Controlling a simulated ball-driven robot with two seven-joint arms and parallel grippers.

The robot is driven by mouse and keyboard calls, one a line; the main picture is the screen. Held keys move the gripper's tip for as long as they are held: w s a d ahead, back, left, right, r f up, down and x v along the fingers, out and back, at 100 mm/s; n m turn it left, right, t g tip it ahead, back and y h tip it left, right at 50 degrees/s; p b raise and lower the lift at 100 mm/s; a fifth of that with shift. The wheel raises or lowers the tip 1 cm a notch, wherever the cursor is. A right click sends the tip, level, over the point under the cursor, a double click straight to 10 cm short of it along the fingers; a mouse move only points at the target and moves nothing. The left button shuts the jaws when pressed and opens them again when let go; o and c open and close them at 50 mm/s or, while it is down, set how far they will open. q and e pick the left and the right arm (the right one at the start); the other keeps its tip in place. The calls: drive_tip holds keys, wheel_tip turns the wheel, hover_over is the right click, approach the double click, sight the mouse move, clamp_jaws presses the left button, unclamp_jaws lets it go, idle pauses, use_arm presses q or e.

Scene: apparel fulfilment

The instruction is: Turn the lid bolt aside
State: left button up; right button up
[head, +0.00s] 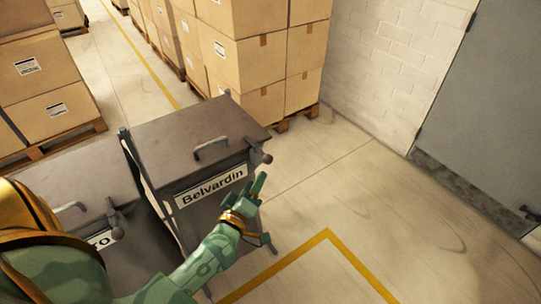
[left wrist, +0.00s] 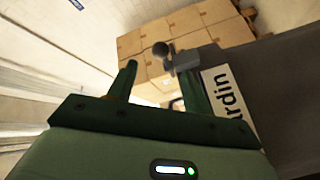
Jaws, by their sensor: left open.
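The grey bin labelled "Belvardin" (head: 160,152) has a closed flat lid with a bar handle (head: 211,147). Its lid bolt (head: 256,152), with a round dark knob, sits at the lid's front right corner. In the left wrist view the bolt (left wrist: 183,63) shows beyond the fingers, its knob standing between their tips in the picture. My left gripper (head: 258,184) is open and empty, in front of the bin's label side and just below the bolt. It also shows in the left wrist view (left wrist: 156,70). I cannot tell whether a finger touches the bolt.
A second grey bin (head: 85,180) stands at the left, with its own handle and bolt (head: 117,222), partly hidden by my arm. Stacked cartons (head: 245,50) on pallets stand behind. A grey door (head: 490,110) is at the right. The floor right of the bin is clear.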

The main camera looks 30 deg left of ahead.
sight(270, 156)
use_arm(q)
drive_tip(key=w, duration=0.4)
drive_tip(key=w+a+b, duration=0.1)
drive_tip(key=w, duration=0.2)
drive_tip(key=w+a, duration=0.1)
drive_tip(key=w, duration=0.3)
drive_tip(key=shift+w+a, duration=0.15)
drive_tip(key=shift+w, duration=0.2)
drive_tip(key=shift+c, duration=0.3)
clamp_jaws()
